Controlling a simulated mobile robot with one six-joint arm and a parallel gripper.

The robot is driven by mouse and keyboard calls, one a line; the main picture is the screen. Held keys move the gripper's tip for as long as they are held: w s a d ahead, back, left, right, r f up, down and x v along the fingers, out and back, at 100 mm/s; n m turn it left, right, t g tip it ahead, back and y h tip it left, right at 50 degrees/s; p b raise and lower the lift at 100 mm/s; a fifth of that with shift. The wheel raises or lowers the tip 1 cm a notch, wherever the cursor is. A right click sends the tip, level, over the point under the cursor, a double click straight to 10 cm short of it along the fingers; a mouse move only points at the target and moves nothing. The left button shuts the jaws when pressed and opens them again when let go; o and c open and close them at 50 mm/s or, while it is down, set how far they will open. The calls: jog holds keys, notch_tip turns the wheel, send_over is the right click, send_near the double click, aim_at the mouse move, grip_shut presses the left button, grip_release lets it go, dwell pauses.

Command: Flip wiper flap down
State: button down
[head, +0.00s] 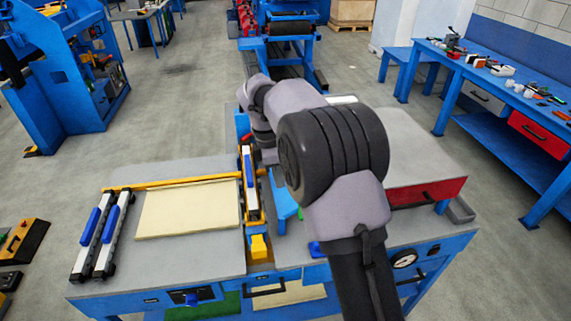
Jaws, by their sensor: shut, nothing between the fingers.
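My arm reaches from the bottom over the machine table, its wrist (263,128) bent down near the table's middle. My gripper is hidden behind my own arm. A narrow white-and-blue bar (248,166) sits in a yellow-edged frame at the right side of the left table plate, just left of my wrist. It may be the wiper flap, but I cannot tell for sure. Its lower end is near a yellow block (260,247). Whether my gripper touches the bar or anything else is hidden.
A cream sheet (190,208) lies on the left plate (180,262) below a yellow rod (170,183). Two blue-handled bars (88,243) (114,235) lie at its left. A tool bench (500,75) is far right.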

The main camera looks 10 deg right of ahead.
jog(key=d+f+b, duration=0.5)
jog(key=f, duration=0.7)
jog(key=shift+d, duration=0.15)
dwell(0.4)
